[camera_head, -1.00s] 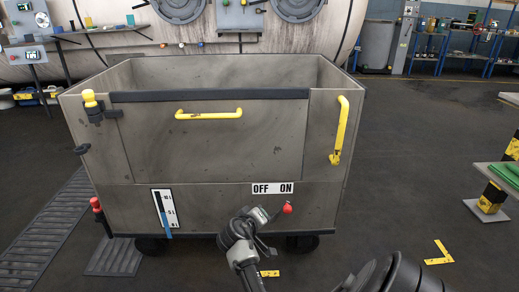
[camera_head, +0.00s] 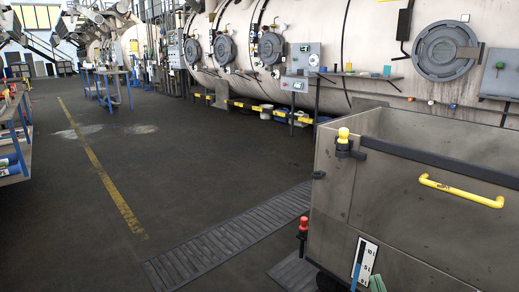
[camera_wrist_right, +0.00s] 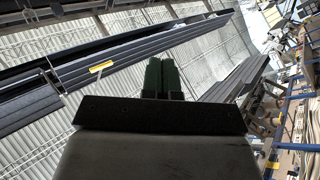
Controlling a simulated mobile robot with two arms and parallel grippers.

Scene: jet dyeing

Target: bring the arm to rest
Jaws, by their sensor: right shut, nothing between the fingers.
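My right gripper (camera_wrist_right: 162,78) shows in the right wrist view as two dark green fingers side by side, pressed together with nothing between them. Behind them are the ceiling and dark overhead beams, so the wrist camera looks upward. In the head view only a small piece at the bottom edge, in front of the cart, may belong to my right arm; the rest of that arm is out of frame. My left gripper is in neither view.
A grey metal cart (camera_head: 430,215) with a yellow handle (camera_head: 461,191) and a yellow knob (camera_head: 344,135) fills the right. A floor grating (camera_head: 230,240) runs beside it. Large dyeing vessels (camera_head: 330,40) stand behind. Open floor (camera_head: 200,150) lies at left and middle; a blue shelf (camera_head: 12,140) stands far left.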

